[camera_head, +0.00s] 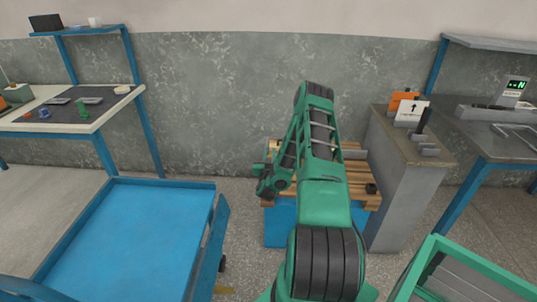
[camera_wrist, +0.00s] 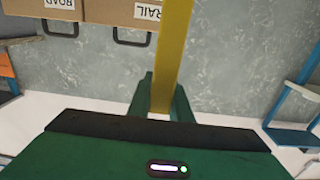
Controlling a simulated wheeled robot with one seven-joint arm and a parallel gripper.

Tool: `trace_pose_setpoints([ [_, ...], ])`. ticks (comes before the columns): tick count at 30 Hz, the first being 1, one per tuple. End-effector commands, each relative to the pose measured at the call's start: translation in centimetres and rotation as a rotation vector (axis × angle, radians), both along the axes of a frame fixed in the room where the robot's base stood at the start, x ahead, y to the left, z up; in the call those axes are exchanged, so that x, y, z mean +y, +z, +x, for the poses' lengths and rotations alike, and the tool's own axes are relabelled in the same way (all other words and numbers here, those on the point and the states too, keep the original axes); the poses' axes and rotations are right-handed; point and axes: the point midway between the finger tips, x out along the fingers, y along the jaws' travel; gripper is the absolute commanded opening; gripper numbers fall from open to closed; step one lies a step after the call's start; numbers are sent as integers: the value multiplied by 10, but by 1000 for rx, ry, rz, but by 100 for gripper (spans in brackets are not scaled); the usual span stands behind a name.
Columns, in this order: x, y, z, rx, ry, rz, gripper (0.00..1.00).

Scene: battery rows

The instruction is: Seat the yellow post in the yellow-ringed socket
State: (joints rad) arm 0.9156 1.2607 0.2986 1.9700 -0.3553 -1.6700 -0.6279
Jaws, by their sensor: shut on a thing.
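The yellow post (camera_wrist: 171,50) stands between the green fingers of my gripper (camera_wrist: 162,104) in the wrist view. My gripper is shut on it, and the post runs beyond the fingers and out of the top of the picture. In the head view my gripper (camera_head: 268,182) is at the left edge of the wooden-topped stand, partly behind my arm. The post cannot be made out there. I cannot make out the yellow-ringed socket in either view.
The wooden slatted top (camera_head: 357,184) is largely hidden by my arm. A grey cabinet (camera_head: 400,190) stands close on its right. A blue cart (camera_head: 130,235) is at front left, and a workbench (camera_head: 120,108) is behind it. Cardboard boxes (camera_wrist: 110,10) show in the wrist view.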

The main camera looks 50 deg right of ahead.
Motion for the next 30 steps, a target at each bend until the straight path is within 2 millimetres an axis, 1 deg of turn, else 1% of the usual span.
trace_pose_setpoints([
  [30,0,-22,0,0,0,0,0],
])
